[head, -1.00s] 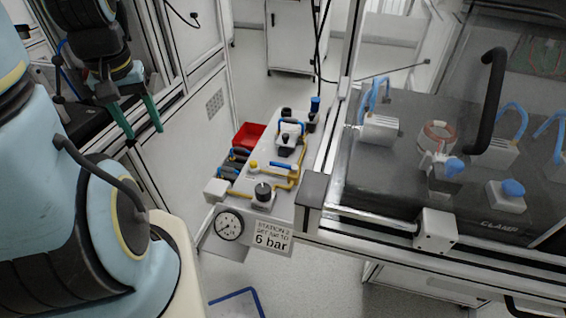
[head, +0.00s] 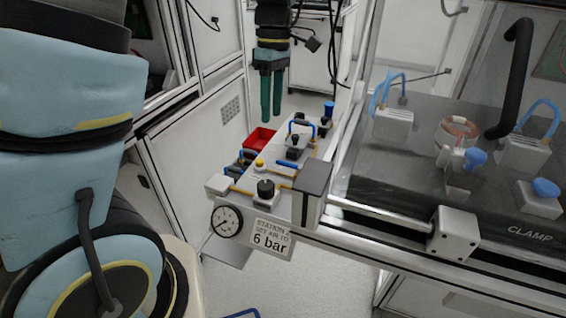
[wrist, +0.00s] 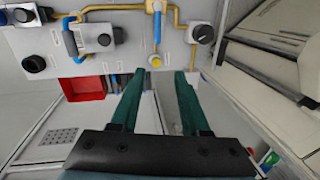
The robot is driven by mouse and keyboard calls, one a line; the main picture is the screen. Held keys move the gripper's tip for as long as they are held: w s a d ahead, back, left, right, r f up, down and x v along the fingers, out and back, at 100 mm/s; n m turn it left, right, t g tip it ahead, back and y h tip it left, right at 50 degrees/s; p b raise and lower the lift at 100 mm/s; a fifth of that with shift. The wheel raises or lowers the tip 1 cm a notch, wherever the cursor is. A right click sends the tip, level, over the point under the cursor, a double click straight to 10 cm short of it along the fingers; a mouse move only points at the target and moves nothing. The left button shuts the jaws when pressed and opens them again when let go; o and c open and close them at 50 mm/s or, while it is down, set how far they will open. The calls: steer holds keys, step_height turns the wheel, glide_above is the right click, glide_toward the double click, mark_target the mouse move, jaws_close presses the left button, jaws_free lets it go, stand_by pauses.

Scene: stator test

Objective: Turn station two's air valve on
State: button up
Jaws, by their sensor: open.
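The station 2 panel (head: 236,199) carries a sign reading 6 bar (head: 270,240). A blue lever (wrist: 157,28) lies beside the yellow pipe (wrist: 176,18) in the wrist view, with a round yellow cap (wrist: 155,60) at its near end. The yellow cap also shows in the head view (head: 259,163). No label naming the air valve is readable. My gripper (head: 271,118) hangs fingers down above the panel's far part in the head view. In the wrist view its green fingers (wrist: 160,74) are apart and empty, with the cap just beyond the tips.
A pressure gauge (head: 227,221) and a black knob (head: 265,189) sit at the panel's near end. A grey post block (head: 312,190) and the clamp table (head: 430,160) stand to the right. A red bin (head: 260,138) is behind the panel.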

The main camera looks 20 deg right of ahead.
mark_target(289, 165)
steer(key=shift+n, duration=0.4)
steer(key=s+f, duration=0.1)
steer(key=f, duration=0.2)
steer(key=s+f, duration=0.1)
steer(key=f, duration=0.3)
steer(key=d+f, duration=0.1)
steer(key=f, duration=0.2)
steer(key=shift+s+d+f, duration=0.1)
steer(key=shift+s+f, duration=0.3)
steer(key=shift+c, duration=0.3)
jaws_close()
